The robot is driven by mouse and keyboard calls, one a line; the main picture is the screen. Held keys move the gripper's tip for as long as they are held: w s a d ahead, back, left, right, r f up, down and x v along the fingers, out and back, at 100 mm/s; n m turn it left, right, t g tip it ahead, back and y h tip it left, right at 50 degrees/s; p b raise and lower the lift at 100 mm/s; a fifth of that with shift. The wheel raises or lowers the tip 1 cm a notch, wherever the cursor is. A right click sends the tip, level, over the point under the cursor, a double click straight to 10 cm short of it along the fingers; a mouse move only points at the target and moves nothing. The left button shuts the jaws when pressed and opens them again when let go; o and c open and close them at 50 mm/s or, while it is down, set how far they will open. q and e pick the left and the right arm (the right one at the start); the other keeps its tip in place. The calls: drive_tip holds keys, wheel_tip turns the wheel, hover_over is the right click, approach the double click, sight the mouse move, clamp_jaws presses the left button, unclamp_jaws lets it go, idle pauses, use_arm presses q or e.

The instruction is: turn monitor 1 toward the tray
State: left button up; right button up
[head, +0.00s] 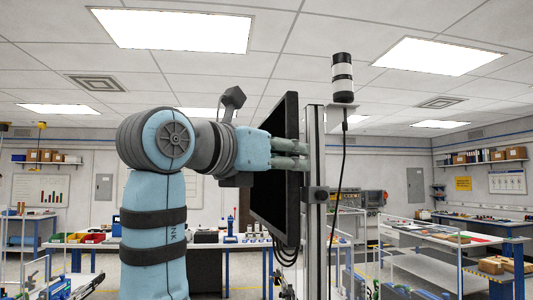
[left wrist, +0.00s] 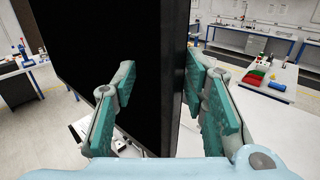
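Monitor 1, taken to be the black flat screen (head: 272,208), stands upright on a metal post, seen nearly edge-on in the head view. In the left wrist view its dark face (left wrist: 108,38) fills the upper left, with its side edge near the middle. My left gripper (head: 303,155) is at the monitor's side edge. In the left wrist view the teal fingers (left wrist: 162,88) are spread, one on each side of the edge, with gaps visible; contact cannot be told. My right gripper is not in view. I cannot make out which thing is the tray.
The metal post (head: 315,240) rises just right of the monitor, with a stack light (head: 343,78) and a hanging cable beside it. Cables (head: 287,250) hang under the monitor. Workbenches with bins (head: 85,237) stand behind at left; more benches stand at right.

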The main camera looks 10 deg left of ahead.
use_arm(q)
drive_tip(key=v, duration=1.1)
drive_tip(key=shift+s+r, duration=0.15)
drive_tip(key=shift+s, duration=0.05)
